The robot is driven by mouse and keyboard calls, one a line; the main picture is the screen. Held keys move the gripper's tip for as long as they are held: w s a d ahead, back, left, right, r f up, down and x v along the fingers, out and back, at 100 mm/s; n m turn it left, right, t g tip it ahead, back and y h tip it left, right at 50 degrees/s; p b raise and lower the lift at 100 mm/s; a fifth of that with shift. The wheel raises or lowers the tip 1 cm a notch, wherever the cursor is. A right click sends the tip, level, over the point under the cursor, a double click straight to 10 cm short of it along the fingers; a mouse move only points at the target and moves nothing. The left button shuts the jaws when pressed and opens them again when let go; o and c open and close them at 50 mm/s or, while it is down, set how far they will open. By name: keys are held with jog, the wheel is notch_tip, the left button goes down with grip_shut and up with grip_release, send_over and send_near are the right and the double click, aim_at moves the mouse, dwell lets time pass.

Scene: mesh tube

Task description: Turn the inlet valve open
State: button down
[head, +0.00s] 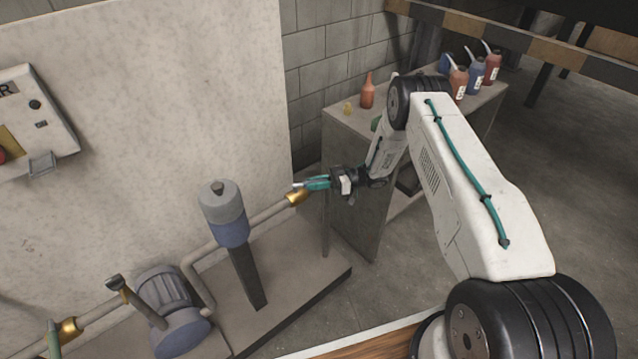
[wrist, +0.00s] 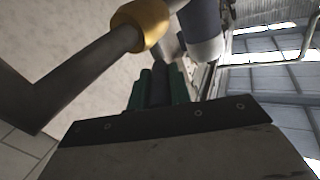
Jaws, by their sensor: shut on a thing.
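A brass valve body (head: 297,197) sits on the pipe at the right end of the pump set. It also shows at the top of the wrist view (wrist: 143,24). My gripper (head: 316,183), with green fingers, reaches in from the right at this valve. In the wrist view my gripper (wrist: 160,82) is shut on a dark, narrow piece (wrist: 160,88), which looks like the valve's handle. The fingers hide most of it, so its exact angle is unclear. A second brass valve (head: 68,326) with a green handle (head: 53,338) is at the lower left.
A pump motor (head: 172,300) and a grey-blue cylinder on a post (head: 229,215) stand left of my gripper. A control box (head: 32,120) is on the wall panel. A bench (head: 340,125) with several bottles stands behind my arm. Floor at right is clear.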

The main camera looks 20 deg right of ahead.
aim_at(316, 181)
jog(key=c, duration=1.3)
grip_release()
jog(key=shift+r, duration=0.5)
jog(key=r, duration=0.3)
jog(key=shift+s, duration=0.2)
jog(key=s+r, duration=0.1)
jog(key=s, duration=1.4)
jog(key=shift+s+d, duration=0.3)
jog(key=shift+s, duration=0.1)
